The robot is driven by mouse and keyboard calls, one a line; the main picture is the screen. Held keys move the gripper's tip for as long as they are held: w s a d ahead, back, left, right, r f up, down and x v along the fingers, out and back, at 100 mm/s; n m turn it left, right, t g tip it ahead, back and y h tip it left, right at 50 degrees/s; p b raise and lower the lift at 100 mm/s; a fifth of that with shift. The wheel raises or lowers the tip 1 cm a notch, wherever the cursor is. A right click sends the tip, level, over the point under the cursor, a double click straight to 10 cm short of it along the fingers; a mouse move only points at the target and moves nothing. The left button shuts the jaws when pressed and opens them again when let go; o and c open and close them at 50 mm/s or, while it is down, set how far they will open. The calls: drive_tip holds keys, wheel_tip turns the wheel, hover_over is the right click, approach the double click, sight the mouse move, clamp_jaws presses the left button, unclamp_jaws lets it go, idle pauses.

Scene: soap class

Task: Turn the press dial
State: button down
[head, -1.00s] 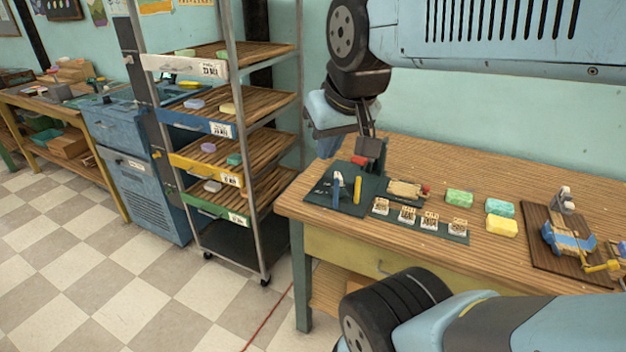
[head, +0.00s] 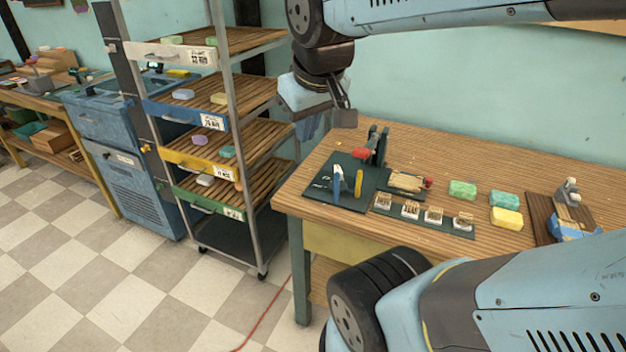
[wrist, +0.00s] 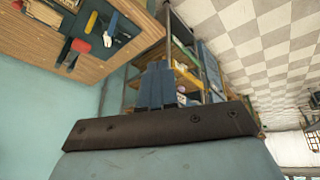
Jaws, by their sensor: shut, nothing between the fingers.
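A black upright press-like device (head: 378,146) with a red grip (head: 362,153) stands at the back of a dark green board (head: 328,192) on the wooden table. I cannot pick out a dial on it. My gripper (head: 307,130) hangs in the air left of the device, near the table's back left corner, clear of everything. In the wrist view its blue fingers (wrist: 157,72) are together and empty, pointing toward the rack.
A soap rack (head: 225,142) stands left of the table (head: 440,150), close behind my gripper. Stamps (head: 411,210), soap bars (head: 506,218) and a wooden board with a grey-and-blue device (head: 568,192) lie to the right. A blue cabinet (head: 120,160) is farther left.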

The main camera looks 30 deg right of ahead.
drive_tip(key=w+d+f+n+g+h, duration=0.35)
drive_tip(key=w+f+n, duration=0.35)
drive_tip(key=w+n, duration=0.3)
drive_tip(key=w+d+f+n+g+h, duration=0.2)
drive_tip(key=w+f+n+g, duration=0.3)
drive_tip(key=w+f+n, duration=0.4)
drive_tip(key=n+g, duration=0.2)
drive_tip(key=n, duration=0.6)
approach(325, 196)
drive_tip(key=shift+t+h, duration=0.25)
drive_tip(key=x, duration=0.4)
drive_tip(key=shift+s+a+f, duration=0.1)
drive_tip(key=shift+s+f, duration=0.1)
drive_tip(key=shift+f, duration=0.05)
drive_tip(key=shift+s+d+f, duration=0.2)
drive_tip(key=shift+s+d, duration=0.5)
drive_tip(key=shift+d, duration=0.2)
drive_tip(key=shift+s+d+f, duration=0.2)
drive_tip(key=shift+s+d, duration=0.25)
drive_tip(key=shift+d, duration=0.25)
